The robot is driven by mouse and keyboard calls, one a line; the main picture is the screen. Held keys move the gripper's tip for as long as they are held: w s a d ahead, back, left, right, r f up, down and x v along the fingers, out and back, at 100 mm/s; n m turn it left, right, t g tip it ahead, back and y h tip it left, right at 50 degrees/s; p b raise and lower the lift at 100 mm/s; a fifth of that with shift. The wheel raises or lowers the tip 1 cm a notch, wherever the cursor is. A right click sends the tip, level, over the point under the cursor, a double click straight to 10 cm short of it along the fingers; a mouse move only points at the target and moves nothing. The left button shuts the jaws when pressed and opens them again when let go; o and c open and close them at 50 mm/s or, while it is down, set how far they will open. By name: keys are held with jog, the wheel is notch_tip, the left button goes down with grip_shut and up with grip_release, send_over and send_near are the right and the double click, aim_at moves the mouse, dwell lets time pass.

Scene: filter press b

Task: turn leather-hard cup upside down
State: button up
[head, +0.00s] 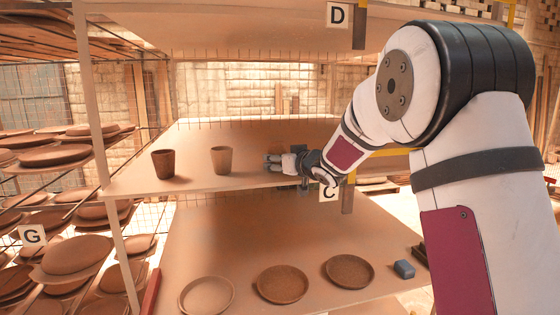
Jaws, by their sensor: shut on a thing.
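Two cups stand upright and apart on the middle shelf board (200,182) in the head view. The left one is a dark brown cup (163,165); the other is a lighter tan cup (221,160). Both are wider at the top, with the open rim up. I cannot tell for sure which is leather-hard. My gripper (273,161) is low over the same board, to the right of the tan cup and apart from it, its fingers pointing left. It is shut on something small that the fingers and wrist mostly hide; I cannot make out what.
The lower board holds a pale plate (207,295), two brown plates (282,284) (350,271) and a blue-grey block (404,269). A shelf post (97,130) stands left, beside racks of plates (75,255). An upper board (230,30) hangs above. The middle board's front left is clear.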

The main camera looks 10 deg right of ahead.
jog(key=shift+f, duration=0.25)
jog(key=o, duration=1.3)
